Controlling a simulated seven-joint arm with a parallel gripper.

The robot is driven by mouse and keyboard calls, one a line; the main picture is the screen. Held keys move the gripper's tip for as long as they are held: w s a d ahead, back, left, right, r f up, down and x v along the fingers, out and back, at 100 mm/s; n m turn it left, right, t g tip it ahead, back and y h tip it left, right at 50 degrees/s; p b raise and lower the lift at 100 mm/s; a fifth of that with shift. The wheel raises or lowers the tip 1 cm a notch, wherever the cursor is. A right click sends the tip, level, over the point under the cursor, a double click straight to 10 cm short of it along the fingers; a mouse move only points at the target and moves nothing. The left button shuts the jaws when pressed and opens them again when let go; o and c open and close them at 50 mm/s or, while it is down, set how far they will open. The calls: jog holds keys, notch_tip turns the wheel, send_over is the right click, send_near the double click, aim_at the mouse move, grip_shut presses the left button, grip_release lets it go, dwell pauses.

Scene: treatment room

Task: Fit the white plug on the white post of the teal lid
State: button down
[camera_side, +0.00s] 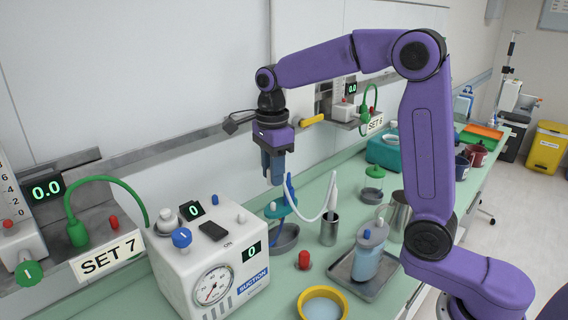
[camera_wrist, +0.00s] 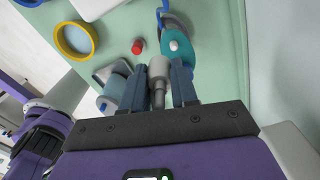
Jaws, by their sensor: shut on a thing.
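My gripper (camera_side: 277,182) points down above the teal lid (camera_side: 283,211) in the side view. In the wrist view its two blue-grey fingers (camera_wrist: 157,72) are shut on a pale grey-white plug (camera_wrist: 158,66), a short cylinder with a thinner stem toward the palm. The fingers hide the plug in the side view. The teal lid also shows in the wrist view (camera_wrist: 178,58), beyond the fingertips and slightly right of the plug. Its white post (camera_wrist: 174,45) stands out from it. The plug appears apart from the post. A blue fitting (camera_side: 288,184) rises beside the lid.
A white suction unit (camera_side: 215,255) stands left of the lid. A metal cup (camera_side: 329,230) with a white tube stands right. A red knob (camera_side: 304,260), a yellow-rimmed bowl (camera_side: 322,305) and a blue canister (camera_side: 368,258) on a metal tray are in front. The wall rail runs behind.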

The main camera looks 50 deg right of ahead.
jog(key=shift+w+d+f, duration=0.8)
jog(key=shift+w+f, duration=0.15)
jog(key=shift+f, duration=1.95)
jog(key=shift+f, duration=1.6)
dwell(0.5)
jog(key=c, duration=0.8)
grip_release()
jog(key=shift+r, duration=3.55)
